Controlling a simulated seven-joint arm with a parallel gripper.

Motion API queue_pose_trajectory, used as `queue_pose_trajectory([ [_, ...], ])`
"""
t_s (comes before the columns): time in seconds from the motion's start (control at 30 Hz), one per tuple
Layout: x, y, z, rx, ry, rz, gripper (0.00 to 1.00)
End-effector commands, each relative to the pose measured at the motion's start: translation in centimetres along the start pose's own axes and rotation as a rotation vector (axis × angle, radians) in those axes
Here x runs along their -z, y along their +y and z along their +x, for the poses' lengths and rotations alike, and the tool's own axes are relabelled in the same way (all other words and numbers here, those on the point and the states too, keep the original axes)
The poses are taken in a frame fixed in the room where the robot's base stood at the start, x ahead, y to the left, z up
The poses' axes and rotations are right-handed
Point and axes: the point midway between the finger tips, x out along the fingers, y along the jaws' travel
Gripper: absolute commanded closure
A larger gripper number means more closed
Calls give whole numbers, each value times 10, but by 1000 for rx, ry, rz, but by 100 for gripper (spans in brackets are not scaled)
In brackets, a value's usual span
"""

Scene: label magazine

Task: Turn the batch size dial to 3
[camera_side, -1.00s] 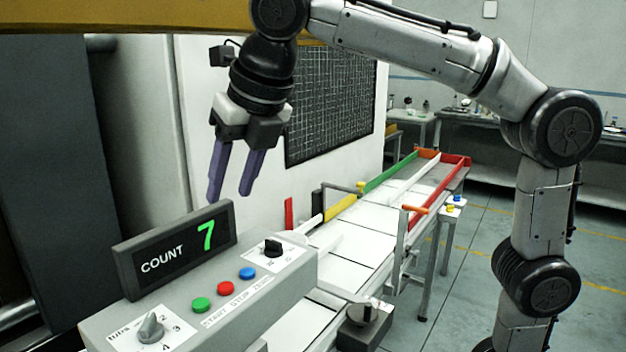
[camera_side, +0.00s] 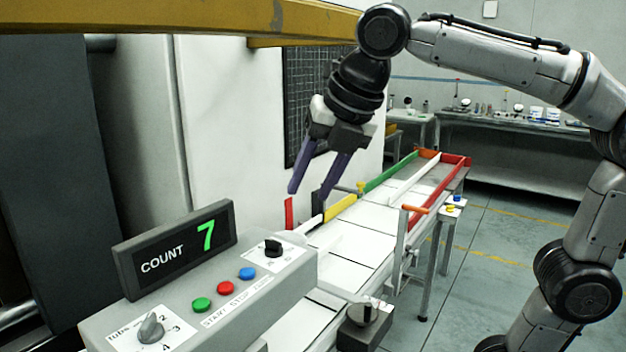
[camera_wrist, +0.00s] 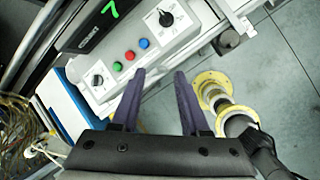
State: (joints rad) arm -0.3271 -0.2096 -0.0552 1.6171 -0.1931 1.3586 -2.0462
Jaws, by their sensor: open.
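A grey pointer dial (camera_side: 151,328) sits on a white plate with 2, 3 and 4 printed around it, at the near left end of the grey control box (camera_side: 275,290). My gripper (camera_side: 309,193) is open and empty, in the air above and beyond the box, apart from both dials. Its purple fingers show in the wrist view (camera_wrist: 160,75).
A display (camera_side: 178,248) reading COUNT 7 stands behind the dials. Green (camera_side: 202,304), red (camera_side: 224,289) and blue (camera_side: 247,273) buttons lie between them. A conveyor (camera_side: 350,245) with coloured rails runs to the back right. A yellow beam (camera_side: 180,17) crosses overhead.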

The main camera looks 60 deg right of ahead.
Motion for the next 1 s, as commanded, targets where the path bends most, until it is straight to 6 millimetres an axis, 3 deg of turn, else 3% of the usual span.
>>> queue_pose_trajectory([
  [0.1, 0, 0, 0, 0, 0, -1, 55],
  [0.3, 0, 0, 0, 0, 0, -2, 22],
  [0.47, -1, 2, 0, -9, -4, 47, 22],
  [0.63, -21, 40, 1, -191, -72, 305, 22],
  [0.8, -38, 87, 22, -434, -80, 621, 22],
  [1.0, -38, 126, 49, -696, 34, 931, 22],
])
